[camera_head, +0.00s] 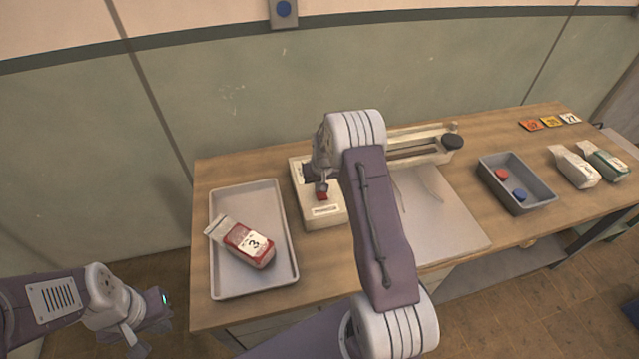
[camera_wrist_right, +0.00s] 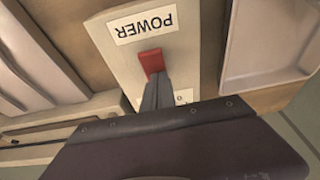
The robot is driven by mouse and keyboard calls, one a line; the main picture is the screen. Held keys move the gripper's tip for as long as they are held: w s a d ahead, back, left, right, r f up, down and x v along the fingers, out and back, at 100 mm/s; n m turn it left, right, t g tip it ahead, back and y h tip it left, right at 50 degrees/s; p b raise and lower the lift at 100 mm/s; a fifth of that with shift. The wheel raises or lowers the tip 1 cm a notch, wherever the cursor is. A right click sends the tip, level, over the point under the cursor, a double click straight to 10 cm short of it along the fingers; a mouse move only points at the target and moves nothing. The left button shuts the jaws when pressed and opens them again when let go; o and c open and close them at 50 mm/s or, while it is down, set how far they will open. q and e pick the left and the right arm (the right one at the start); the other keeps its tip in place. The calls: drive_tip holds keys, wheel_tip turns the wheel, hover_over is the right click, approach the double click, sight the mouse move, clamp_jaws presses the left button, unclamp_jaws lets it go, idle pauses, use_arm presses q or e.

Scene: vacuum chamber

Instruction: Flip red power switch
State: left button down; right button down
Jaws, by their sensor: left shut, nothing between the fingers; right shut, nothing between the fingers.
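The red power switch (camera_head: 322,196) is a small rocker or lever on a beige box (camera_head: 326,221) on the wooden table. The wrist view shows the red switch (camera_wrist_right: 151,61) close up, beside a white POWER label (camera_wrist_right: 143,24) that reads upside down. My right gripper (camera_head: 321,186) is shut and empty, pointing down at the switch. In the wrist view the right fingertips (camera_wrist_right: 155,82) are at the switch's near end, touching it or almost so; I cannot tell which. My left gripper (camera_head: 146,338) is shut and empty, low at the left, off the table.
A grey tray (camera_head: 218,278) with a red bag marked 3 (camera_head: 247,244) lies left of the box.

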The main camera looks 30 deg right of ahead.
sight(321, 197)
use_arm(q)
drive_tip(key=shift+s+f, duration=0.1)
use_arm(e)
drive_tip(key=shift+s+a+f, duration=0.1)
drive_tip(key=shift+s+f, duration=0.15)
drive_tip(key=shift+s+a+f, duration=0.1)
drive_tip(key=shift+s+f, duration=0.05)
drive_tip(key=shift+s, duration=0.25)
drive_tip(key=shift+s+a, duration=0.15)
drive_tip(key=shift+s, duration=0.35)
